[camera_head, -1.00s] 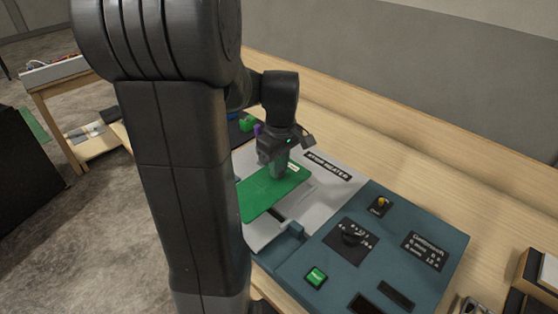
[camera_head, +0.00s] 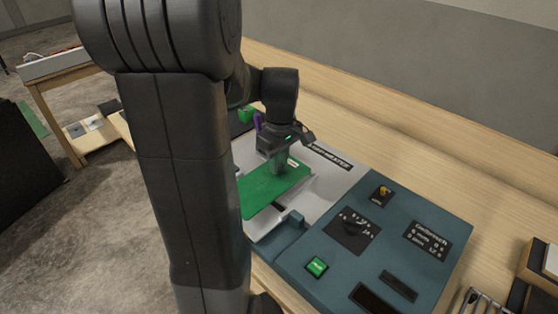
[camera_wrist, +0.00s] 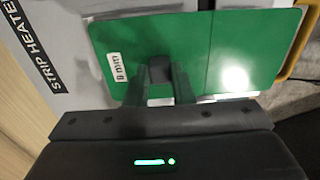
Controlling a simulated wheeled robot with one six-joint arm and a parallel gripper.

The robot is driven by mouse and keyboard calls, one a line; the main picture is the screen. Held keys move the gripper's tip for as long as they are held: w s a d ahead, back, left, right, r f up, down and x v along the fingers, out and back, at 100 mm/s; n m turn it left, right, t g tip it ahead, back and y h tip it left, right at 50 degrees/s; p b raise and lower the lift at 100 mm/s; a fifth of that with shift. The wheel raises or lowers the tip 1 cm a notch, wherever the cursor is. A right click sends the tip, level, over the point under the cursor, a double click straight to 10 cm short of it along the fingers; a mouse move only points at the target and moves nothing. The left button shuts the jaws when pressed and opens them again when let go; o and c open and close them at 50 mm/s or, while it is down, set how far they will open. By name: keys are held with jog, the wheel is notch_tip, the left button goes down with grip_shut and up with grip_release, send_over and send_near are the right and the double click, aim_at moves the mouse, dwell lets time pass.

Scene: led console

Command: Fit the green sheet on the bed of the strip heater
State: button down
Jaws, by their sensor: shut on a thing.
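The green sheet (camera_head: 270,189) lies flat over the light grey bed of the strip heater (camera_head: 325,188) in the head view. My gripper (camera_head: 277,166) points down at its upper side and is shut on a small raised dark grip on it. I cannot tell whether the sheet touches the bed. My arm hides the sheet's left end in the head view.
A blue-grey console (camera_head: 390,250) joins the bed at the right, with a dial (camera_head: 352,229), a green button (camera_head: 317,267) and a yellow-topped switch (camera_head: 383,190). A green block (camera_head: 246,115) sits behind my gripper. Bare wooden tabletop runs along the wall.

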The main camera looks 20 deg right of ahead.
jog(key=shift+f+b, duration=0.8)
jog(key=shift+f, duration=0.35)
dwell(0.9)
jog(key=c, duration=1.2)
grip_release()
jog(key=shift+o, duration=0.2)
notch_tip(320, 180, up, 14)
jog(key=shift+s, duration=0.2)
jog(key=shift+d+f, duration=0.1)
jog(key=shift+f, duration=0.05)
jog(key=f, duration=1.3)
jog(key=shift+w+f, duration=0.2)
jog(key=shift+f, duration=0.1)
jog(key=shift+r, duration=0.1)
